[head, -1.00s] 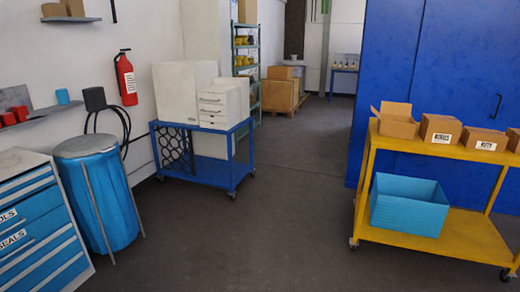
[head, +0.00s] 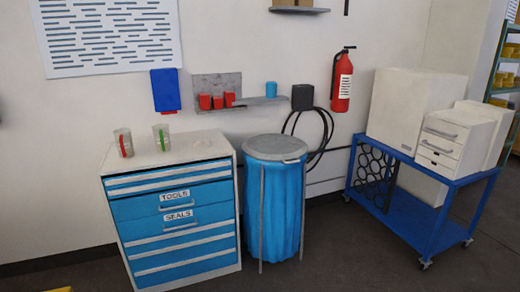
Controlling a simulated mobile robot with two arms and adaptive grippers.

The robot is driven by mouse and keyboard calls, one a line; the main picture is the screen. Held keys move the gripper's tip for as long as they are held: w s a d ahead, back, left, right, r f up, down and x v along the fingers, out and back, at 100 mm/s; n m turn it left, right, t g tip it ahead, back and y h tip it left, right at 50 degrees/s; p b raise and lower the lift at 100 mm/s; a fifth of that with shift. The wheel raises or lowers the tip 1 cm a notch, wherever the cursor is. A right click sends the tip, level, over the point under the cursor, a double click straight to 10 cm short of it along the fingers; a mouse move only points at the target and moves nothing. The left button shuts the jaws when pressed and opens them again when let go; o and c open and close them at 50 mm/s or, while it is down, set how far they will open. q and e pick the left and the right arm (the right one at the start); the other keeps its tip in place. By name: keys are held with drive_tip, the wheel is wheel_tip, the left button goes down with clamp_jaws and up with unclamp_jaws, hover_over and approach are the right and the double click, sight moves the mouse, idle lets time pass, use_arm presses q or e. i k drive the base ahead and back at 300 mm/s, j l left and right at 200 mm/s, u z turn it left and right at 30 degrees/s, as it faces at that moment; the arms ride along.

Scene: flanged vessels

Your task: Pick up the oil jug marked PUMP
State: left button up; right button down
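Two small greyish containers stand upright on top of the tool cabinet. One has a red stripe (head: 124,143) and the other a green stripe (head: 161,138). They may be jugs, but they are too small to tell, and I can read no PUMP marking on either. The tool cabinet (head: 180,255) is blue and white, with drawers labelled TOOLS and SEALS. Neither of my grippers is in view.
A blue bin with a grey lid (head: 276,147) stands right of the cabinet. Right of it is a blue cart (head: 410,215) with white boxes. A wall shelf (head: 262,101) holds red and blue cups. A fire extinguisher (head: 342,85) hangs nearby. Floor (head: 340,260) in front is clear.

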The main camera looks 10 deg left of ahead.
sight(161, 132)
drive_tip(key=i+j+u, duration=0.3)
drive_tip(key=i, duration=0.25)
drive_tip(key=i+u, duration=0.35)
drive_tip(key=i, duration=0.25)
